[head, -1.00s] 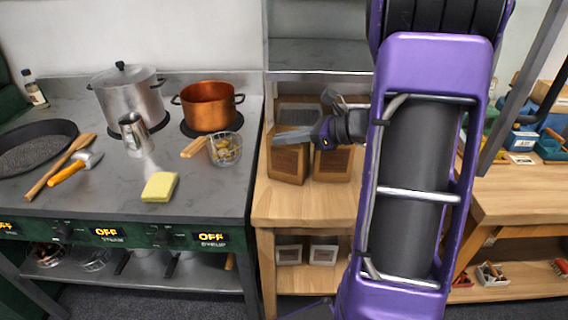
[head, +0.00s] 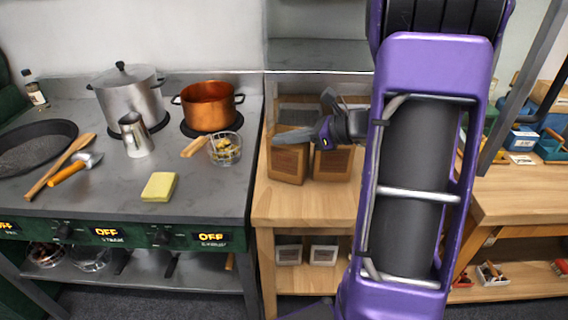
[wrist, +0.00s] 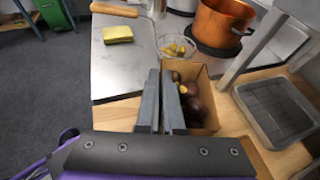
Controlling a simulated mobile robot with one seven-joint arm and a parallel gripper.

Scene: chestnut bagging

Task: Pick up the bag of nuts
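The bag of nuts is an open brown box-like bag (wrist: 205,72) holding several dark chestnuts in the wrist view. In the head view it is the left brown bag (head: 287,165), upright on the wooden counter. My gripper (wrist: 160,75) is at its top left edge. The two grey fingers are close together, one outside the bag and one over its inside, with the left wall seemingly between them. The fingertips hide part of that wall. In the head view my gripper (head: 294,136) lies across the top of this bag.
A second brown bag (head: 333,163) stands close on the right. A grey metal tray (wrist: 275,110) lies beside the bag. To the left is the stove with a glass bowl (head: 225,149), a copper pot (head: 208,106) and a yellow sponge (head: 159,187). A metal shelf (head: 318,54) is behind.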

